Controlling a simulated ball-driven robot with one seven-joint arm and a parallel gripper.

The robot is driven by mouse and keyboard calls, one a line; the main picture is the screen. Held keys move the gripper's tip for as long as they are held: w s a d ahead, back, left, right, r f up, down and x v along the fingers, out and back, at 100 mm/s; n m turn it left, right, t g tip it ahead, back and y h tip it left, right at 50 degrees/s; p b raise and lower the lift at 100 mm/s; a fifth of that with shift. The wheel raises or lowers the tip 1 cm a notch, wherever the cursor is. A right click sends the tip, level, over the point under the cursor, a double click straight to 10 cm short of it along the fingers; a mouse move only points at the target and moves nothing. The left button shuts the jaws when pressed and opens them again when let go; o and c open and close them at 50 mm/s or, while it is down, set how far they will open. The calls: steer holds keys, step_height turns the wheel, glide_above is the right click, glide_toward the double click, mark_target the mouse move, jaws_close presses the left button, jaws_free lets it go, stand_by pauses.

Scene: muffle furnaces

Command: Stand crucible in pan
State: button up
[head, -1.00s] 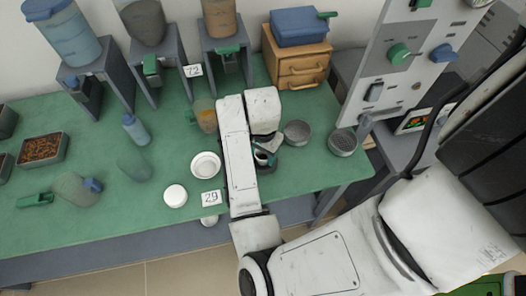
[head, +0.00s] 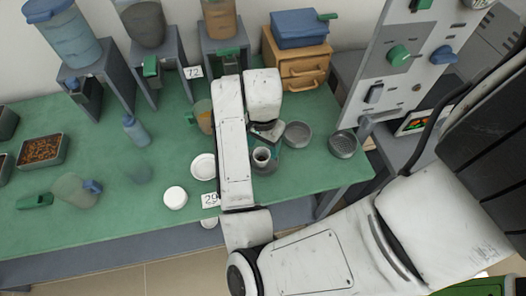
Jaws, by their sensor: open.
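A small light crucible (head: 262,154) with a dark inside stands upright in a round dark grey pan (head: 270,171) near the table's front edge. My arm covers the left part of this pan. My gripper (head: 266,136) is open, just behind and above the crucible, and appears apart from it. Its fingers are small and partly hidden. Two other round grey pans stand to the right, one close by (head: 298,135) and one near the table's right end (head: 343,145).
A white dish (head: 203,167), a white lid-like disc (head: 175,197) and a "29" card (head: 210,200) lie left of my arm. An amber-filled beaker (head: 204,117) stands behind them. A wooden drawer box (head: 297,62) is at the back; a control panel (head: 396,65) rises at the right.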

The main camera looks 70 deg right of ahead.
step_height(320, 180, up, 6)
steer(key=p, duration=0.1)
steer(key=w+d+r+n+t+h, duration=0.2)
steer(key=d+r+n+h, duration=0.3)
steer(key=d+n, duration=0.3)
steer(key=s+a+f+n+y, duration=0.2)
steer(key=s+a+f+n, duration=0.3)
steer(key=a+f, duration=0.2)
steer(key=s+a+f+n+g+y, duration=0.1)
steer(key=s+a+f+n, duration=0.4)
steer(key=a, duration=0.6)
step_height(320, 180, down, 2)
steer(key=shift+a+f+n+y, duration=0.2)
steer(key=shift+f+n+y, duration=0.1)
steer(key=shift+y, duration=0.6)
